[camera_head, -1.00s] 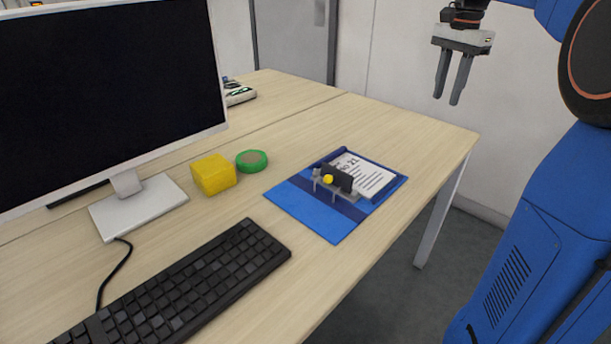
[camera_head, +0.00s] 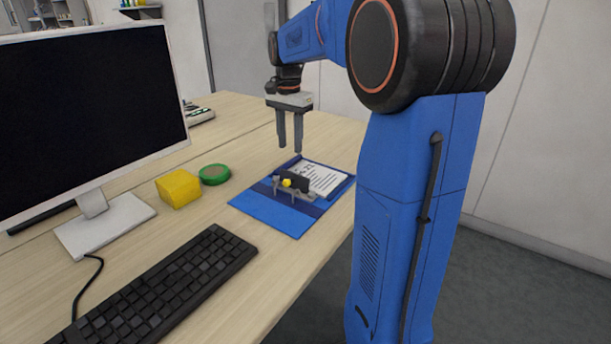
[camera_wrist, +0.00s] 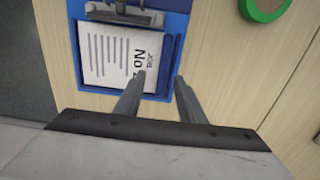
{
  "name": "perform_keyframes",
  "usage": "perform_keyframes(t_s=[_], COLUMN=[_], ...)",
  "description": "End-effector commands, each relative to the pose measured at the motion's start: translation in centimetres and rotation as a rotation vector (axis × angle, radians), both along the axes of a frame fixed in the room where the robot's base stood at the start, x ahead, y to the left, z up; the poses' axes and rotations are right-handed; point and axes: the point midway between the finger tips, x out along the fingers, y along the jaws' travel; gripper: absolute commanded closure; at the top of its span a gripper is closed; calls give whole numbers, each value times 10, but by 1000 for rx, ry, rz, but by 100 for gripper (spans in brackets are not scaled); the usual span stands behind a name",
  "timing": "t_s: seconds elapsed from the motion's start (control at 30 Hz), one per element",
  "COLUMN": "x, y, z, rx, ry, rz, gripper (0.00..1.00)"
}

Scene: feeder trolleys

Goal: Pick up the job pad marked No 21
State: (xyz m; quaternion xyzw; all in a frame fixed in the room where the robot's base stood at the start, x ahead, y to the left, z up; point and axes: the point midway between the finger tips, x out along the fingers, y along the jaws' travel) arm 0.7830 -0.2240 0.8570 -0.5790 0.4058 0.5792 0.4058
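The job pad is a blue board (camera_head: 268,207) lying flat on the desk, with a white printed sheet (camera_head: 322,178) on its far part. A metal clip-like piece (camera_head: 294,183) with a dark bar and a yellow knob sits across its middle. In the wrist view the sheet (camera_wrist: 105,55) shows "No" and the start of a number, partly hidden by a finger. My gripper (camera_head: 290,150) is open and empty, pointing down above the pad's far edge. In the wrist view its fingertips (camera_wrist: 159,78) stand apart near the board's dark blue edge strip (camera_wrist: 168,62).
A yellow block (camera_head: 178,188) and a green tape roll (camera_head: 214,174) lie left of the pad. A black keyboard (camera_head: 165,290) is in front and a monitor (camera_head: 85,110) stands at left. The desk (camera_head: 235,135) behind the pad is mostly clear.

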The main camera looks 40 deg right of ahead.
Motion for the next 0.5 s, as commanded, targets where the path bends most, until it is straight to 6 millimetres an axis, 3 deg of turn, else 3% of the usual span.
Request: perform_keyframes(t_s=[0.17,0.5], x=[0,6], y=[1,7], z=[-9,-50], rx=[0,1], ry=[1,1], rz=[0,0], gripper=[64,64])
